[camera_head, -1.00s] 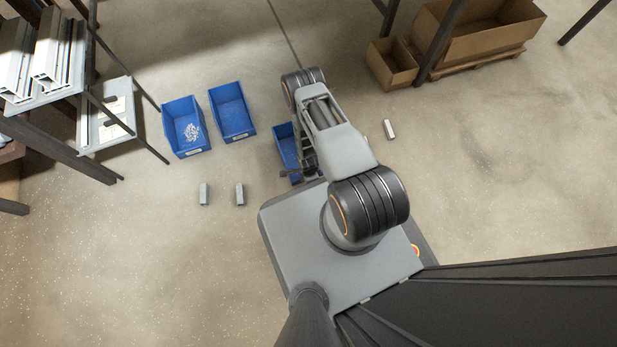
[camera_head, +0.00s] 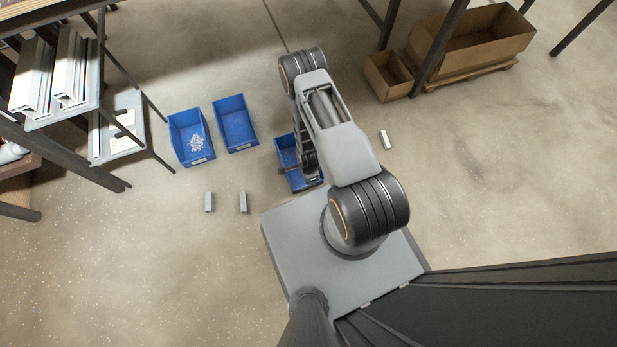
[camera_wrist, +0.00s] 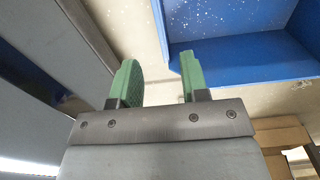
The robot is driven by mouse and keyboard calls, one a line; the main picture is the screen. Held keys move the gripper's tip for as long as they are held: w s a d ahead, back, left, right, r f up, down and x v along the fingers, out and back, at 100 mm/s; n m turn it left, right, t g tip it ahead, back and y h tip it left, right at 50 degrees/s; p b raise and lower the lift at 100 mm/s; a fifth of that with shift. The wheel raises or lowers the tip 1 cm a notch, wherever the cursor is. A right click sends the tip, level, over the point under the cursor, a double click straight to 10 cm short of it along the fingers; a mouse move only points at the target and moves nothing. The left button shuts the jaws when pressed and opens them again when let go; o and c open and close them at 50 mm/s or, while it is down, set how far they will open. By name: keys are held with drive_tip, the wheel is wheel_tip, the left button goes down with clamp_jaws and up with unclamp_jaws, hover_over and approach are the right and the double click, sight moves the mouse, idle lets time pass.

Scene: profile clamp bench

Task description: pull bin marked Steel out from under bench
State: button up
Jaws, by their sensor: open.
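Three blue bins stand on the open floor in the head view: a left one (camera_head: 181,153) holding small pale parts, a middle one (camera_head: 235,123), and a right one (camera_head: 285,160) partly hidden by my arm. Their labels are too small to read, so I cannot tell which is marked Steel. In the wrist view my gripper (camera_wrist: 158,72) is open, its two green fingers apart with nothing between them. A blue bin (camera_wrist: 230,60) lies just beyond and to the right of the right finger; whether they touch is unclear. In the head view my arm hides the fingers.
Two short grey profile pieces (camera_head: 209,202) lie below the bins, and another (camera_head: 385,140) lies right of my arm. A rack with metal profiles (camera_head: 60,110) stands left. Cardboard boxes (camera_head: 390,78) sit by dark posts at upper right. Floor at right is clear.

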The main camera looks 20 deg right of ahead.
drive_tip(key=shift+r, duration=0.75)
drive_tip(key=w+r+n+t+p, duration=0.1)
drive_tip(key=w+r+n+p, duration=0.35)
drive_tip(key=r, duration=1.05)
drive_tip(key=w+r+n+p, duration=0.15)
drive_tip(key=r+p, duration=0.55)
drive_tip(key=r, duration=0.8)
drive_tip(key=w+r+n+t+p, duration=0.15)
drive_tip(key=w+r+p, duration=0.35)
drive_tip(key=r, duration=1)
drive_tip(key=s+r+n+p, duration=0.3)
drive_tip(key=s+r+p, duration=0.2)
drive_tip(key=r, duration=0.8)
drive_tip(key=s+a+r+n+p, duration=0.1)
drive_tip(key=s+r+n+p, duration=0.3)
drive_tip(key=r, duration=0.9)
drive_tip(key=s+r+n+t+p, duration=0.1)
drive_tip(key=s+r+n+p, duration=0.3)
drive_tip(key=r, duration=0.9)
drive_tip(key=s+p, duration=0.2)
drive_tip(key=p, duration=0.2)
drive_tip(key=shift+s+a+r, duration=0.15)
drive_tip(key=shift+a+r, duration=0.15)
drive_tip(key=shift+r, duration=0.1)
drive_tip(key=shift+s, duration=0.1)
